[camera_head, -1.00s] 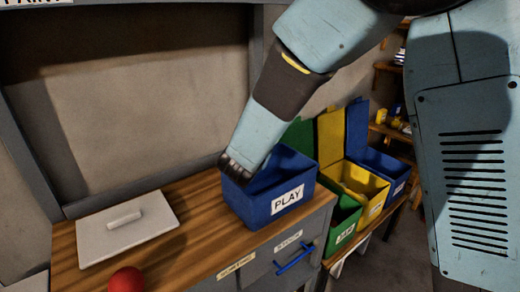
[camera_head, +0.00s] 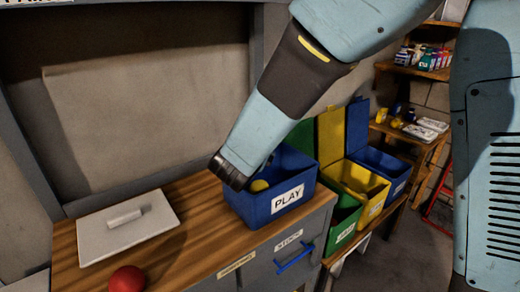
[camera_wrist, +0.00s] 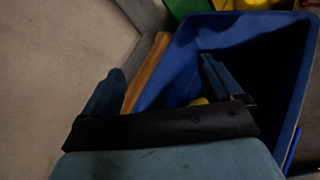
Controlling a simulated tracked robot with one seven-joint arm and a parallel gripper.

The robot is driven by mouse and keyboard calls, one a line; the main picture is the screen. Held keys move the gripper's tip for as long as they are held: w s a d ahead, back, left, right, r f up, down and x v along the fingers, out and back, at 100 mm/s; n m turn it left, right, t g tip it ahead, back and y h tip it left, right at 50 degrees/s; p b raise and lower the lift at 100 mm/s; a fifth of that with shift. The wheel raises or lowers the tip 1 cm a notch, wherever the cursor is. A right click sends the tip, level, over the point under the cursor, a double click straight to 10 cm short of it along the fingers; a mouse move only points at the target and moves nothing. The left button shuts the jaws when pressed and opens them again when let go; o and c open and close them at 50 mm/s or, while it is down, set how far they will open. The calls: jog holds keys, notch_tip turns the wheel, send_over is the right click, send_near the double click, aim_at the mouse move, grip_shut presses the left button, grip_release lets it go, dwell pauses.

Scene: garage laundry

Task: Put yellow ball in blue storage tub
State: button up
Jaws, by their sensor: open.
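The blue storage tub (camera_head: 262,209), labelled PLAY, stands on the wooden counter. The yellow ball (camera_head: 259,186) lies inside the tub near its left side. A small part of the yellow ball (camera_wrist: 199,102) also shows in the wrist view, mostly hidden by my gripper. My gripper (camera_head: 226,172) is over the tub's left rim in the head view, its fingers hard to make out there. In the wrist view my gripper (camera_wrist: 158,88) has its two fingers spread apart, one outside the tub's left wall and one over the tub (camera_wrist: 292,60). It holds nothing.
A red ball (camera_head: 127,279) and a white lid with a handle (camera_head: 105,233) rest on the wooden counter (camera_head: 190,235). Green (camera_head: 345,216), yellow (camera_head: 372,200) and blue (camera_head: 385,162) bins with raised lids stand to the right. A wall panel rises behind the counter.

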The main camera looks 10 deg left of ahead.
jog(key=v, duration=0.7)
jog(key=shift+s, duration=0.2)
jog(key=shift+r, duration=0.1)
jog(key=w+d+r+m+g+h, duration=0.1)
jog(key=d+r+m+g+h, duration=0.15)
jog(key=d+m, duration=0.75)
jog(key=w+d+r+m+g+h, duration=0.1)
jog(key=d+r+m+g+h, duration=0.25)
jog(key=d, duration=1.25)
jog(key=s+d+r+m+g+y, duration=0.2)
jog(key=s+d+m+y, duration=0.3)
jog(key=s+d+m, duration=0.8)
jog(key=s+r+m, duration=0.1)
jog(key=m, duration=0.5)
jog(key=shift+d, duration=0.2)
